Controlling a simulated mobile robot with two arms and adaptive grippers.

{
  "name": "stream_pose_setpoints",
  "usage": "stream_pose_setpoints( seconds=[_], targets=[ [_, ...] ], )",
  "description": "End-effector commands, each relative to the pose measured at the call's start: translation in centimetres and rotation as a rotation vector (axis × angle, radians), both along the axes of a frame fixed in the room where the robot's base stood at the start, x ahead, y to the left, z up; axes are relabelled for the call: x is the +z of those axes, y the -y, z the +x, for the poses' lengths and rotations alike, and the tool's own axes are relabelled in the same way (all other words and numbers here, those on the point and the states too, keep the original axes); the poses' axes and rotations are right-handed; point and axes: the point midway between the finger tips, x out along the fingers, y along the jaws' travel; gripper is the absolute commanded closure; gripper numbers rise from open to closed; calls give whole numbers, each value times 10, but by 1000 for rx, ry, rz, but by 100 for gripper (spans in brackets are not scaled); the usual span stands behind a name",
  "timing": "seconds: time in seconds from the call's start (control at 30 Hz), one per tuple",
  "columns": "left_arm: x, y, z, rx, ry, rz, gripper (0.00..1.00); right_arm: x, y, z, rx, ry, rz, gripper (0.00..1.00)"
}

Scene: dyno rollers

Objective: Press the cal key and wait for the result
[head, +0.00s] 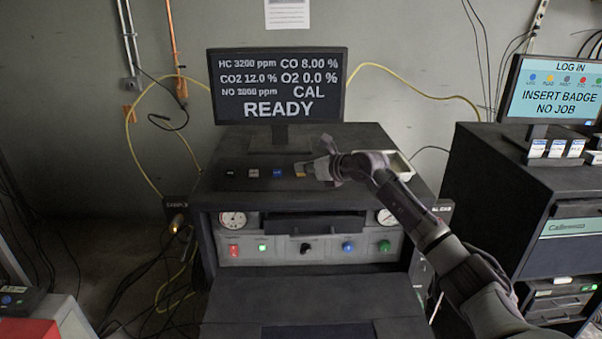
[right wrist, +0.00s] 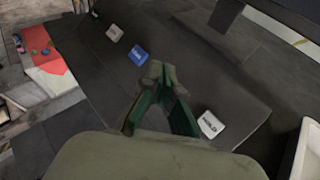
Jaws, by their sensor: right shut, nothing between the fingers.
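The analyser's monitor (head: 279,86) shows gas readings, "CAL" and "READY". Below it, the dark key panel (head: 240,184) carries a row of small keys, including a grey key (head: 253,172) and a blue key (head: 278,172). In the right wrist view the blue key (right wrist: 139,55) and a pale key (right wrist: 210,125) also show. I cannot read for sure which key is marked cal. My right gripper (head: 303,170) is shut and empty, just right of the blue key. In the wrist view its fingertips (right wrist: 157,68) are close beside that key; contact cannot be told. My left gripper is not in view.
The cabinet front has two gauges (head: 233,220), a red switch (head: 234,251) and several knobs. A second monitor (head: 553,90) reading "INSERT BADGE NO JOB" stands on a dark cabinet (head: 495,190) at right. Cables hang along the wall and lie on the floor at left.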

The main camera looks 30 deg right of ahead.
Motion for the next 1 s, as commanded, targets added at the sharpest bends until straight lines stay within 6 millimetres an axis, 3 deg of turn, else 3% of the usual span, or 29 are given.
stream_pose_setpoints(
  seconds=[1.0],
  targets=[
    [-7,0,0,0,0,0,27,-7,3,5,0,0,0,100]
  ],
)
